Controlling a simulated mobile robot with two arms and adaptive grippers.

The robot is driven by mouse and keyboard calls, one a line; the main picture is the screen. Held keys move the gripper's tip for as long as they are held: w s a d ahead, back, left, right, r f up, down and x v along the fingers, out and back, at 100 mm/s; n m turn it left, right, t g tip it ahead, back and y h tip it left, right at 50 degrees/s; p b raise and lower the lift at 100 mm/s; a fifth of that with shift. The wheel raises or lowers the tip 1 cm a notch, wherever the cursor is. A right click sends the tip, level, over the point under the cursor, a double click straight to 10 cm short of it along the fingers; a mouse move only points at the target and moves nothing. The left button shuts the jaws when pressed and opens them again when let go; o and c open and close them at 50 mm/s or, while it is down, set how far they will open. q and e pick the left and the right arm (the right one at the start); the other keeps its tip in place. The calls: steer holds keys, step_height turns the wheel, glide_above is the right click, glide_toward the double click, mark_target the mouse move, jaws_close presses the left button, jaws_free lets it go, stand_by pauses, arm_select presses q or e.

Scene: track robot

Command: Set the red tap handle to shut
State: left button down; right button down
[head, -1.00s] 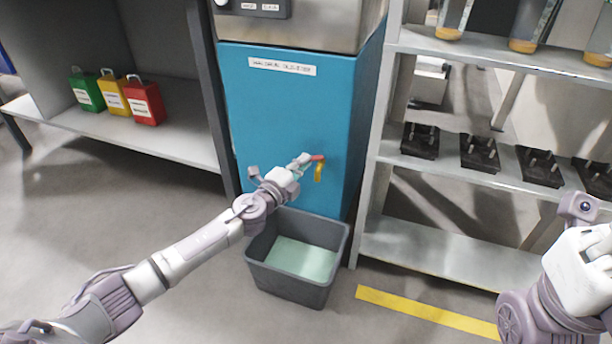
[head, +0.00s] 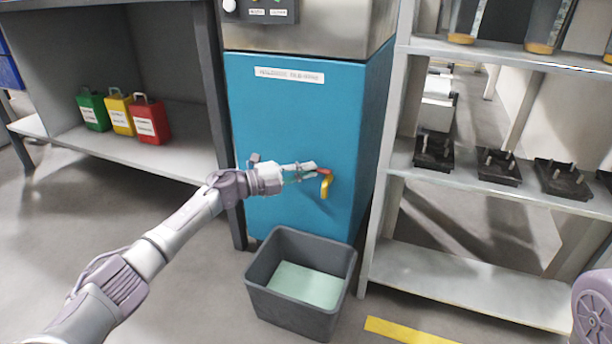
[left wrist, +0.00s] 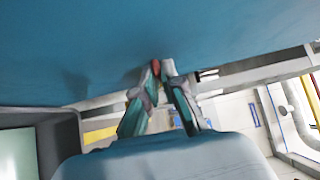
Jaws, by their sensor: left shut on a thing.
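The red tap handle (head: 325,171) sits on the tap at the front of the blue cabinet (head: 290,120). The tap's yellow spout (head: 326,187) hangs down just below it. My left gripper (head: 312,170) reaches in from the left, nearly level, and is shut on the handle, hiding part of it. In the left wrist view a bit of the red handle (left wrist: 155,67) shows between the fingertips (left wrist: 161,70), close to the blue panel. The handle's exact angle is hard to tell. My right gripper is out of view.
A grey bin (head: 301,318) with pale green contents stands on the floor below the tap. A shelf rack (head: 470,290) with black trays is close on the right. Green, yellow and red canisters (head: 148,120) stand on the left shelf.

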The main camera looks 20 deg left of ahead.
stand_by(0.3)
arm_select(q)
steer(key=c, duration=1.6)
jaws_free()
steer(key=v, duration=1.2)
